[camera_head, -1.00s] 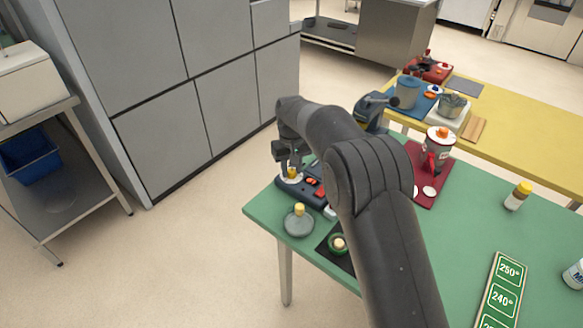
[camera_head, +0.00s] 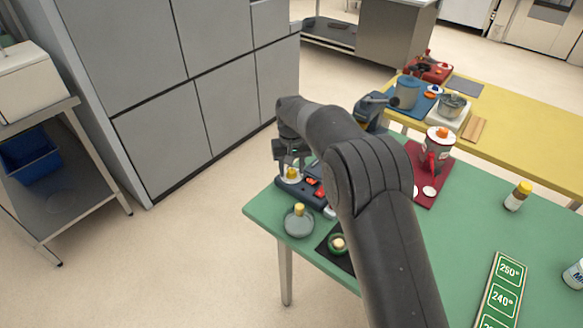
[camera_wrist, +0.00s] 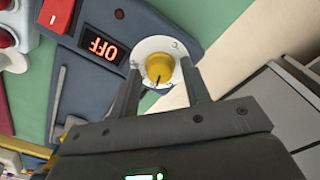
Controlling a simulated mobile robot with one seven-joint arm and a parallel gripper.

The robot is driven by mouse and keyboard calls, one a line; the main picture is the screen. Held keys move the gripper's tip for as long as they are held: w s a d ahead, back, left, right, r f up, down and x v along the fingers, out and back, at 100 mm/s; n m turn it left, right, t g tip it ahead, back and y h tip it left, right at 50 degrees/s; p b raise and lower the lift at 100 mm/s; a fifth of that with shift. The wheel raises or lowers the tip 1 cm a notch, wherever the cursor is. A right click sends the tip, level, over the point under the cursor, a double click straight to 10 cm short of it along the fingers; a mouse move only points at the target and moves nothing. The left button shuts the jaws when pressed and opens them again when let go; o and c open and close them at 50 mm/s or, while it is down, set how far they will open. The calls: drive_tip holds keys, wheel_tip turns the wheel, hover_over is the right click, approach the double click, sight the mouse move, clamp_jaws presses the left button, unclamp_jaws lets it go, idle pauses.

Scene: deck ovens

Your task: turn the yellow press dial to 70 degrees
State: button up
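The yellow press dial (camera_wrist: 160,68) is a round knob with a dark pointer line, set on a white round plate (camera_wrist: 148,48) at one end of a blue-grey panel (camera_wrist: 90,85). My gripper (camera_wrist: 160,68) is open, with one finger on each side of the dial and gaps showing between fingers and knob. In the head view the dial (camera_head: 291,173) shows just below my gripper (camera_head: 291,165), at the green table's left corner. A display (camera_wrist: 103,47) on the panel reads OFF, upside down in the wrist view.
Red buttons (camera_wrist: 8,38) lie beyond the panel. Grey cabinets (camera_head: 190,90) stand left of the table.

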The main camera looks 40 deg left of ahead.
sight(292, 170)
drive_tip(key=shift+o, duration=0.7)
wheel_tip(292, 170, up, 11)
drive_tip(key=shift+f, duration=0.15)
idle(0.3)
